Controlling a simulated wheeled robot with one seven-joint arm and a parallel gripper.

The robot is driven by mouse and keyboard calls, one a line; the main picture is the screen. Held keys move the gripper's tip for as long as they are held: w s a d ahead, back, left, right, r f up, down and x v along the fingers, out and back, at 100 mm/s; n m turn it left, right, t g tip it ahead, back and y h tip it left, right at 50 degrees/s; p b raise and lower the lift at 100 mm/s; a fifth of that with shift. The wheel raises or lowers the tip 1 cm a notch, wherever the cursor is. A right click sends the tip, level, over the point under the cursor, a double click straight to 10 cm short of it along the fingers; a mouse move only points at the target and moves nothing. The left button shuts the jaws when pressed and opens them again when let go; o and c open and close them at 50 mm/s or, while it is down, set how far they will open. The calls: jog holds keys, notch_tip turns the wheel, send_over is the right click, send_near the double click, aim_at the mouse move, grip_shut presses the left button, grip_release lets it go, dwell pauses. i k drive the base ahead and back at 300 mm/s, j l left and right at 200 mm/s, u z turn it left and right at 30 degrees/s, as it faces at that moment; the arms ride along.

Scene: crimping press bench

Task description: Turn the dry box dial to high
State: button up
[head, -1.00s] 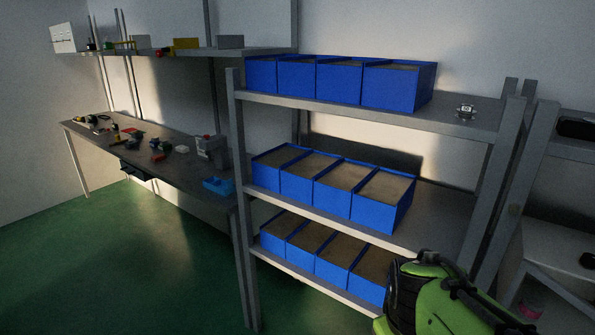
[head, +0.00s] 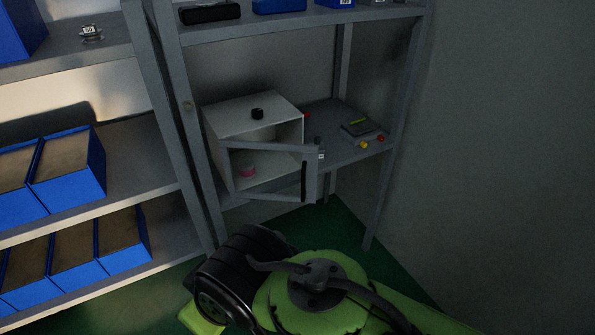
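The dry box (head: 222,124) is a pale box on the middle shelf of the right rack. Its grey-framed door (head: 270,147) stands ajar in front of the opening, with a dark upright handle (head: 304,181) at its right side. A pink round item (head: 247,171) is inside the box. My green and black arm fills the lower middle, below and in front of the box. My gripper's fingers are not visible.
Right of the box, the shelf (head: 345,154) holds a dark flat device (head: 362,127) and small red and yellow items. The upper shelf (head: 300,22) holds a black case (head: 209,12) and blue bins. Another rack with blue bins (head: 70,165) stands at left. Green floor shows below.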

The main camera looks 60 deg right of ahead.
aim_at(258, 113)
jog(key=z, duration=1.55)
jog(key=i+u, duration=0.4)
jog(key=i+l+u, duration=0.2)
jog(key=i+u, duration=0.15)
jog(key=i+l+u, duration=0.25)
jog(key=i+u, duration=0.15)
